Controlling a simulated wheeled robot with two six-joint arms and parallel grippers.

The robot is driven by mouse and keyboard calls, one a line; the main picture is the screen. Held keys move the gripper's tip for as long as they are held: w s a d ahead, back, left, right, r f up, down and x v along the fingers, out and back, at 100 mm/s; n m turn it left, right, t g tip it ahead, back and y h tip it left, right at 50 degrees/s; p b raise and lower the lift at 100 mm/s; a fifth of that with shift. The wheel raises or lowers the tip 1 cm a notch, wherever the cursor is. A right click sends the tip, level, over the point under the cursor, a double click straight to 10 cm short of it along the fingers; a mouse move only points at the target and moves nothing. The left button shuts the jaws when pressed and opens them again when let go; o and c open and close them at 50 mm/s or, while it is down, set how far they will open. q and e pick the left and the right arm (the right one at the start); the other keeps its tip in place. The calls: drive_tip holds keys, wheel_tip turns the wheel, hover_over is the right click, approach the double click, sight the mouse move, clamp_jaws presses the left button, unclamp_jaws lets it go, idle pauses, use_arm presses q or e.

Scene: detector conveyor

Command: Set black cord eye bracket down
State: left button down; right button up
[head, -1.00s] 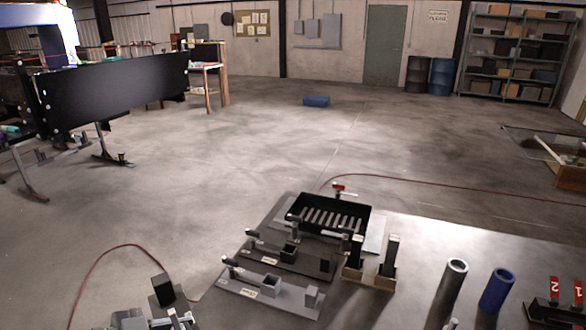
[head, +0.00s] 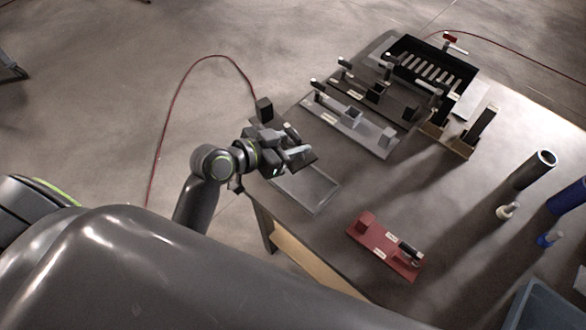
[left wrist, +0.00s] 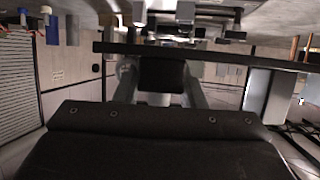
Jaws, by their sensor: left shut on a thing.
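My left gripper (head: 292,155) is shut on the black cord eye bracket (head: 264,109), a dark plate with a black upright block. The gripper holds it over the table's left edge, by a shallow grey-rimmed tray (head: 318,208). The gripper and arm hide part of the bracket. In the left wrist view the bracket's plate (left wrist: 215,56) crosses above the fingers, with a dark block between them. I cannot tell whether the bracket touches anything below. My right gripper is not in view.
A red bracket (head: 366,238) lies on the table right of the tray. Grey (head: 340,121) and black (head: 352,86) fixtures and a black slotted bin (head: 462,72) stand behind. Upright tubes (head: 533,171) and a blue bin (head: 535,305) are at right. The table between is clear.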

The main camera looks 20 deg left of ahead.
sight(306, 155)
use_arm(q)
drive_tip(key=shift+n+t+y, duration=0.6)
drive_tip(key=shift+n+y, duration=0.1)
drive_tip(key=shift+n, duration=0.1)
drive_tip(key=shift+w+d+f+p, duration=0.2)
drive_tip(key=shift+d+f+p, duration=0.15)
drive_tip(key=shift+d+f, duration=1.2)
drive_tip(key=shift+d, duration=0.1)
wheel_tip(306, 155, down, 6)
drive_tip(key=shift+f, duration=0.1)
drive_tip(key=shift+s+f, duration=0.1)
drive_tip(key=shift+f, duration=1.6)
drive_tip(key=c, duration=1.3)
unclamp_jaws()
drive_tip(key=shift+f, duration=0.1)
drive_tip(key=o, duration=0.4)
